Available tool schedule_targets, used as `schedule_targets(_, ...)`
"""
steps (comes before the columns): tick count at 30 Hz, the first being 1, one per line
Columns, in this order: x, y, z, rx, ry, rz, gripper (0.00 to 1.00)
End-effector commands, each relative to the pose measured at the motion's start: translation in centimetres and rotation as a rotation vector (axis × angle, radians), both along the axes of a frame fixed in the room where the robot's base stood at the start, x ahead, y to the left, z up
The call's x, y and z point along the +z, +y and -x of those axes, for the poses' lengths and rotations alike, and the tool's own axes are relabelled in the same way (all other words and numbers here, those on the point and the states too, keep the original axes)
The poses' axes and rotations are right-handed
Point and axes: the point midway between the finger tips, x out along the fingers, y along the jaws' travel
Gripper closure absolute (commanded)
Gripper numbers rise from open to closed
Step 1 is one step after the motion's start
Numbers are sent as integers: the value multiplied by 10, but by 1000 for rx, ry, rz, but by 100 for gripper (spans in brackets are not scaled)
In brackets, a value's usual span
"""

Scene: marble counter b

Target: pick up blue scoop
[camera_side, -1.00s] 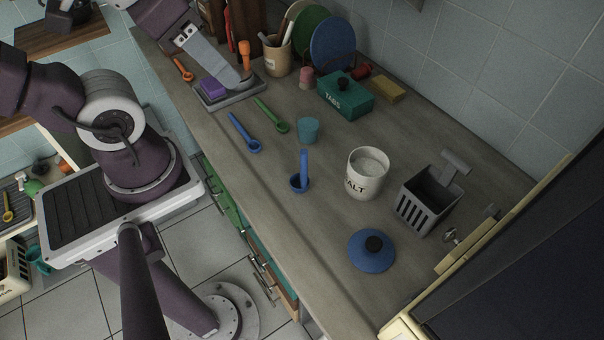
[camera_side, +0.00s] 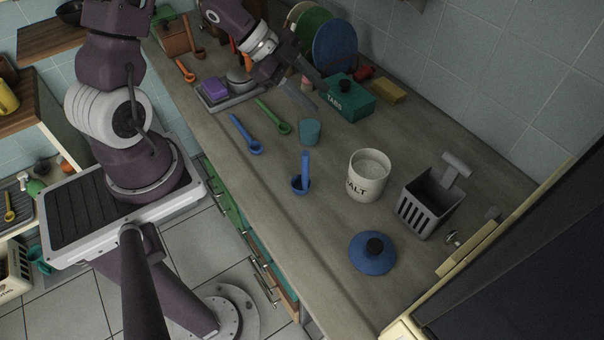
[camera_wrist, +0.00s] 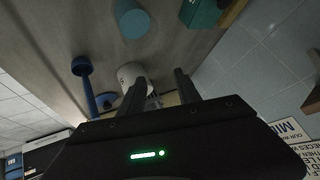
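One blue scoop (camera_side: 306,168) stands with its handle up and its bowl on the counter, left of the salt pot (camera_side: 366,176). A second blue scoop (camera_side: 242,132) lies flat farther back and to the left. My gripper (camera_side: 312,92) is in the air near the teal box, behind both scoops and apart from them. In the wrist view its two fingers (camera_wrist: 160,88) are spread with nothing seen between them. The upright blue scoop (camera_wrist: 85,82) shows there to the left of the fingers. The salt pot (camera_wrist: 128,72) is partly hidden by a finger.
A teal box (camera_side: 348,104) is close to my gripper. A slotted grey container (camera_side: 425,205) and a blue lid (camera_side: 372,254) are at the right. The front counter strip is clear.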

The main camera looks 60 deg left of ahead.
Motion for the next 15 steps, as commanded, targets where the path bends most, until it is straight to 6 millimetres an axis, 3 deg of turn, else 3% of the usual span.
schedule_targets(1,-19,-14,24,-103,50,127,60)
schedule_targets(2,-24,-23,40,-165,71,204,60)
schedule_targets(6,-24,-44,93,-337,135,471,60)
schedule_targets(9,-22,-52,105,-379,150,541,60)
schedule_targets(15,-36,-78,101,-384,151,544,60)
